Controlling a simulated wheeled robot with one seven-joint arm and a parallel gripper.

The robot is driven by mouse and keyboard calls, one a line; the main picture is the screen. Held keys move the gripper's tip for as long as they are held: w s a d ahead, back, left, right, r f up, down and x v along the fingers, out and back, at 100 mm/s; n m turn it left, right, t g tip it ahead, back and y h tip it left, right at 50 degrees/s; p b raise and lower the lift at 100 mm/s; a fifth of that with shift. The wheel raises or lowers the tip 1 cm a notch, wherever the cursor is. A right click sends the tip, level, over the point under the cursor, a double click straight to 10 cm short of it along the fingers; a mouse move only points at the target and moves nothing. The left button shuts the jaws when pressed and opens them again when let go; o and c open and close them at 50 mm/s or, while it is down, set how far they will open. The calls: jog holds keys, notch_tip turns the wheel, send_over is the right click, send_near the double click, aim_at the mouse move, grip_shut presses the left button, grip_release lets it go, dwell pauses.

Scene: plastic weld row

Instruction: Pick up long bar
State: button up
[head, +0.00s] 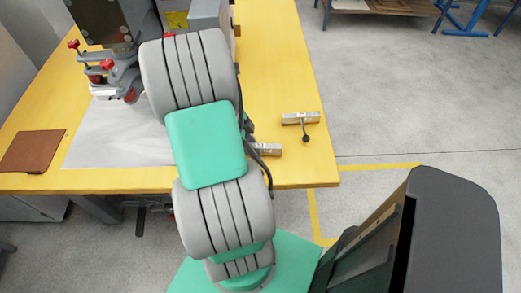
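A short silver bar-like piece (300,118) with a dark lever and round knob lies near the right edge of the yellow table. A second silver piece (268,150) lies nearer the table's front edge, and its left part is hidden behind my arm. I cannot tell which of the two, if either, is the long bar. My grey and green arm reaches over the table in the middle of the view. My gripper is hidden and does not show.
The yellow table (278,60) has free room along its right side. A machine with red knobs (107,64) stands at the back left. A pale sheet (118,140) and a brown sheet (32,151) lie on the left. Open floor (400,90) is right.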

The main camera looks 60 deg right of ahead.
grip_shut()
dwell(1.0)
